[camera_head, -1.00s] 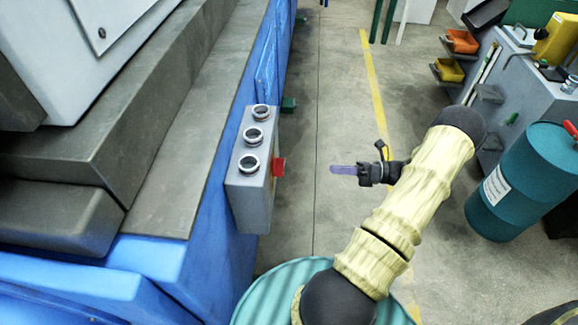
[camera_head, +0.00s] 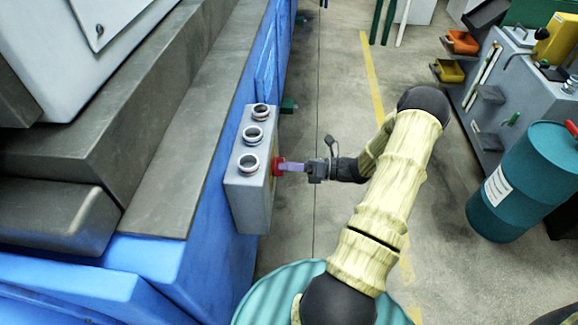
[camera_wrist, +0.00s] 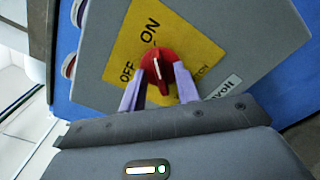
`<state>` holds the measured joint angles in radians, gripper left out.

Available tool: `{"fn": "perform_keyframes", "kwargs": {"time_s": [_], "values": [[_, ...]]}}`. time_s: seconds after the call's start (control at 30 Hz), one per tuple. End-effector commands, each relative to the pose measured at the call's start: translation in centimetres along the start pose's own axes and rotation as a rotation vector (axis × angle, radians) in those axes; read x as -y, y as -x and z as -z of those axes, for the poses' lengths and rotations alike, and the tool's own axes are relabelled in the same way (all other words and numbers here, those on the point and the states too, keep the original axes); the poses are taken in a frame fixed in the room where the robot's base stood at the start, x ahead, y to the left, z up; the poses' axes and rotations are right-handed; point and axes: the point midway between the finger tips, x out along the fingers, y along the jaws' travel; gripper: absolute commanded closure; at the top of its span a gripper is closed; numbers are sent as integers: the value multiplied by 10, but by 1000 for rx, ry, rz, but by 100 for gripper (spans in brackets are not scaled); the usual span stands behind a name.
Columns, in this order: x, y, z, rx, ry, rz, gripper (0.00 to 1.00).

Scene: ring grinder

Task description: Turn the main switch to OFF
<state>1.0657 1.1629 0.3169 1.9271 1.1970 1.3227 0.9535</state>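The main switch is a red knob (camera_wrist: 158,68) with a white pointer line, on a yellow plate (camera_wrist: 190,42) marked ON and OFF. The line points roughly toward ON. In the head view the red knob (camera_head: 277,166) sticks out from the right side of the grey control box (camera_head: 248,200). My gripper (camera_head: 290,166) reaches it from the right. In the wrist view my gripper's (camera_wrist: 159,72) two purple fingers are apart, one on each side of the knob. I cannot tell whether they touch it. The fingers hide part of the plate's lower lettering.
The box sits on the blue machine side (camera_head: 205,245), with several round metal-rimmed buttons on top. A teal drum (camera_head: 525,190) stands at right, near a grey workbench (camera_head: 520,95). Another ribbed teal drum (camera_head: 262,298) is below my arm.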

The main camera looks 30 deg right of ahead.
Motion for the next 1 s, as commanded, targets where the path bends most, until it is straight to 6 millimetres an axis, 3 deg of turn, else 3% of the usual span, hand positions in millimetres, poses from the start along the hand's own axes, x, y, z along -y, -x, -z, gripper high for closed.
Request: {"fn": "perform_keyframes", "kwargs": {"time_s": [0.23, 0.4, 1.0], "values": [[0, 0, 0, 0, 0, 0, 70], [0, 0, 0, 0, 0, 0, 100], [-2, 0, -2, 2, 107, 1, 100]]}}
